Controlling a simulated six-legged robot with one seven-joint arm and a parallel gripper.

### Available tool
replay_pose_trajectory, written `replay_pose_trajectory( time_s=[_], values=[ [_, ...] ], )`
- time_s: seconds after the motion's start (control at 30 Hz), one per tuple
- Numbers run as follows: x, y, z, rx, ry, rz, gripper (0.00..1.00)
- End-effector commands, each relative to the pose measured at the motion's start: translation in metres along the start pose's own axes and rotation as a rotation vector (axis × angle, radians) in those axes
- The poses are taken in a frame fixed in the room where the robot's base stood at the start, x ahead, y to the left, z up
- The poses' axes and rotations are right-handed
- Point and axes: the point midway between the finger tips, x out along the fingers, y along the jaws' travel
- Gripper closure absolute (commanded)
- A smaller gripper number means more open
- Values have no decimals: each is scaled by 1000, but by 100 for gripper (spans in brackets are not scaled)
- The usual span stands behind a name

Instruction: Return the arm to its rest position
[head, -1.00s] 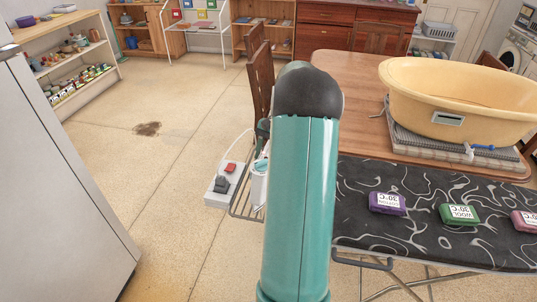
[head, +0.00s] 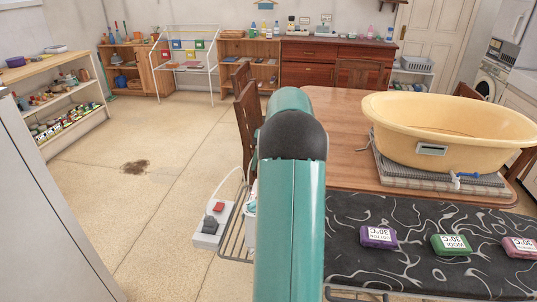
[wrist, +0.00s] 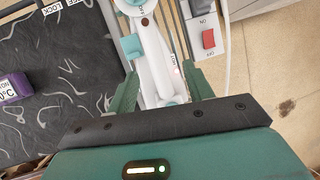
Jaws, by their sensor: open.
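My gripper (wrist: 160,82) shows in the wrist view with its two green fingers apart. A white appliance with a teal knob (wrist: 150,50) lies between and beyond the fingers; I cannot tell how close it is. In the head view my teal arm rises through the middle of the picture to a black joint, and a further teal link shows behind it. My gripper is hidden there. The white appliance (head: 250,203) shows only partly beside my arm, at the left end of the black patterned ironing board (head: 400,275).
A switch box (head: 211,226) with a red switch sits on a wire rack left of my arm. Purple (head: 378,237), green (head: 451,245) and pink blocks (head: 519,247) lie on the board.

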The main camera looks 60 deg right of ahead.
Motion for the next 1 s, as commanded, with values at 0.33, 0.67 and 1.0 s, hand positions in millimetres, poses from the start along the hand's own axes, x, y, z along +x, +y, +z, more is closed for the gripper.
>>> replay_pose_trajectory(
  time_s=[0.33, 0.67, 1.0],
  values=[
    [-41, -1, 0, -1, 0, -1, 49],
    [-42, -5, 4, -9, 4, 2, 49],
    [-37, -93, 109, -246, 139, 89, 49]
  ],
)
